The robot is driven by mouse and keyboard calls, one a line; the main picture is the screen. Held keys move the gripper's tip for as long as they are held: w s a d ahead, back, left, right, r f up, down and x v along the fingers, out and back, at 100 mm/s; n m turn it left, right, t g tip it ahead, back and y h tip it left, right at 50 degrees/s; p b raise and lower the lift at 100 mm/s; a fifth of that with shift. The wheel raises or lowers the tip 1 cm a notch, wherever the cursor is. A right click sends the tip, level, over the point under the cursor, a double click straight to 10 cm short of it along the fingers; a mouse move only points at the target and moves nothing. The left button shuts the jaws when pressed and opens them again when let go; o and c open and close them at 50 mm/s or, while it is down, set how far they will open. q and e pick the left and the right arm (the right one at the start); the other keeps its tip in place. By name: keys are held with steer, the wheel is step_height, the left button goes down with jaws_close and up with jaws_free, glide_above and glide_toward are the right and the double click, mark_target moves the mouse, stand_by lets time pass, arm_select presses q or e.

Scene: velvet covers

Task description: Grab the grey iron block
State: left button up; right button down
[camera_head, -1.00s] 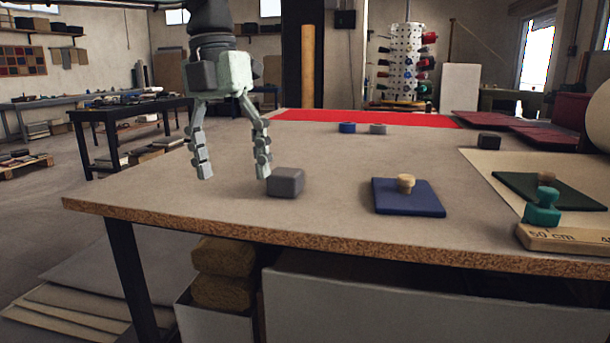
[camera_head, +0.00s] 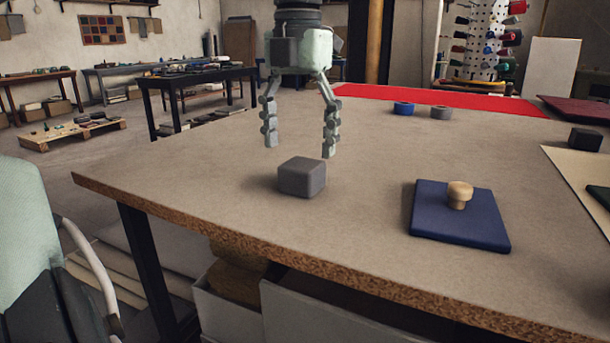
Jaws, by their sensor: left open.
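The grey iron block (camera_head: 302,178) is a small dark grey cube with rounded edges on the table, near its left corner. My left gripper (camera_head: 300,151) hangs from above with its fingers pointing down. It is open and empty, with one finger on each side of the block as seen in the picture. The fingertips end about level with the block's top edge in the picture, so they are above or behind it; the exact depth is hard to tell. My right gripper is not in view.
A blue velvet pad (camera_head: 470,228) with a wooden knob (camera_head: 459,195) lies right of the block. A dark block (camera_head: 585,139) is at far right. The tabletop around the grey block is clear.

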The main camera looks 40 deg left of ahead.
mark_target(302, 163)
arm_select(q)
steer(key=f, duration=0.4)
steer(key=shift+w+d+f, duration=0.15)
steer(key=shift+d+f, duration=0.05)
steer(key=shift+f, duration=0.2)
steer(key=shift+c, duration=0.3)
steer(key=shift+r, duration=0.1)
jaws_close()
